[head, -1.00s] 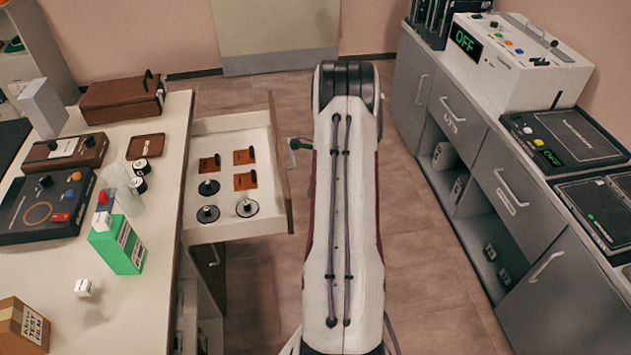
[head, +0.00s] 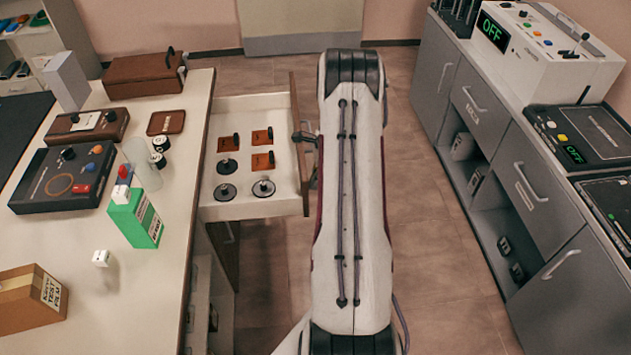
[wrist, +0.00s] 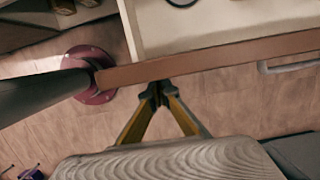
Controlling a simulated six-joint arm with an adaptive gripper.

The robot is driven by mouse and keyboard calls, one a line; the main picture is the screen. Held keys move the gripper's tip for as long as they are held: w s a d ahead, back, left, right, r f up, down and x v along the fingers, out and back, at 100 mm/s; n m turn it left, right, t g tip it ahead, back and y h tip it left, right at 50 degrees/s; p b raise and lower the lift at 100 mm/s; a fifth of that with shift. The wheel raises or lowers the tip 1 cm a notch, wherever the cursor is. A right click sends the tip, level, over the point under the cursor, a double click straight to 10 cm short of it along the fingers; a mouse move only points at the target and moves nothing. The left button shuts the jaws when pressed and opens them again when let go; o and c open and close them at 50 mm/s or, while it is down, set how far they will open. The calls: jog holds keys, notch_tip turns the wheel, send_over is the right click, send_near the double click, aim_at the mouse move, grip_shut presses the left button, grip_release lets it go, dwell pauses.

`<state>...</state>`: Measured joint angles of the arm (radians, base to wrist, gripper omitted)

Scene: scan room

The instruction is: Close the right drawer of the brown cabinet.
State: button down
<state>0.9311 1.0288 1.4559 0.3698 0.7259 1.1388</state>
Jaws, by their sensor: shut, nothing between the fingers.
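The right drawer (head: 245,104) is pulled out from the white-topped cabinet (head: 190,150), with its brown front panel (head: 300,160) facing right. Inside lie orange tiles and black round pieces with knobs. My gripper (wrist: 158,92) is shut and empty, its fingertips at the outer side of the drawer's brown front, which also shows in the wrist view (wrist: 220,58). They look to be touching it or very close; I cannot tell which. In the head view my arm hides most of the gripper, and only a dark part shows beside the panel.
The cabinet top holds a green box (head: 137,217), a dark control box (head: 62,180), a cardboard box (head: 32,300) and a brown case (head: 143,75). Grey cabinets (head: 530,190) with devices stand at the right. Floor between is clear apart from my arm.

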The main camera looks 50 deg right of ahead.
jog(key=w+a, duration=1.9)
jog(key=shift+w+a, duration=0.35)
jog(key=shift+s+d, duration=0.1)
jog(key=shift+s+d, duration=0.3)
jog(key=shift+d, duration=0.05)
jog(key=s+d+r, duration=0.2)
jog(key=r, duration=0.3)
jog(key=s+d+r, duration=0.1)
jog(key=r, duration=0.3)
jog(key=shift+s+d+r, duration=0.35)
jog(key=shift+s, duration=0.05)
jog(key=shift+d, duration=0.1)
